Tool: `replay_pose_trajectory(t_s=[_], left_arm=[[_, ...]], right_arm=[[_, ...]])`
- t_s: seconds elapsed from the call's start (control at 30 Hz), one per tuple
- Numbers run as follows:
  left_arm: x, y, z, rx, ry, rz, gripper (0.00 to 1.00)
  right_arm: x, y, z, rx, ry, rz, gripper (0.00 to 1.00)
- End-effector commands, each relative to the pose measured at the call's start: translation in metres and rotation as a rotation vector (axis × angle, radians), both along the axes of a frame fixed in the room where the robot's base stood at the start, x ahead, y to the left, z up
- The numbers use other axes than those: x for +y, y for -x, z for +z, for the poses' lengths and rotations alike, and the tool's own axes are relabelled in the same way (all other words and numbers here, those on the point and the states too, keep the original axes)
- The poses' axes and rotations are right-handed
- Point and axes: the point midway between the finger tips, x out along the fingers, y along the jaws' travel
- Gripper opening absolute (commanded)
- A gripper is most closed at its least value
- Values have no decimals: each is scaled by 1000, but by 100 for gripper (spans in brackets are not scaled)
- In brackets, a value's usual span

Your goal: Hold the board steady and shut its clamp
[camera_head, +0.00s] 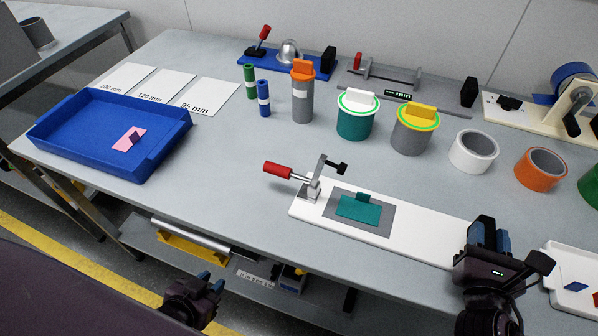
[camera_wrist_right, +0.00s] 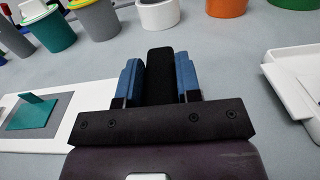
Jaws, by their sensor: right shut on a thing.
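The white board (camera_head: 425,236) lies on the table at front right, with a grey patch (camera_head: 378,228) and a teal tabbed piece (camera_head: 358,209) on it. Its clamp (camera_head: 314,188) stands at the left end. The red handle (camera_head: 278,170) points left, and the black-tipped arm (camera_head: 340,168) is raised clear of the teal piece. My right gripper (camera_head: 488,240) is at the board's right end, its blue fingers shut on a black upright block (camera_wrist_right: 159,75), seen in the wrist view. My left gripper (camera_head: 210,284) is low, before the table's front edge, apart from the board; its jaw gap is unclear.
A blue tray (camera_head: 60,135) with a pink piece (camera_head: 129,138) stands at left. A white tray (camera_head: 556,297) is right of my right gripper. The table left of the clamp is clear.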

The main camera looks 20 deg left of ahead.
Motion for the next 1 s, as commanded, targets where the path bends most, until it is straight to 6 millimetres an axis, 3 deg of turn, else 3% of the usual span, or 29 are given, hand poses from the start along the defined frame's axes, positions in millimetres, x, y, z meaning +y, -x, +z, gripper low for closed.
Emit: replay_pose_trajectory(t_s=[0.33,0.97,1.0], left_arm=[[-1,-7,5,-18,1,-4,29],[1,4,-1,7,-3,0,29],[1,1,0,3,-1,0,23]], right_arm=[[0,0,0,0,0,0,3],[0,0,-2,2,0,0,3],[0,0,-3,3,0,0,3]])
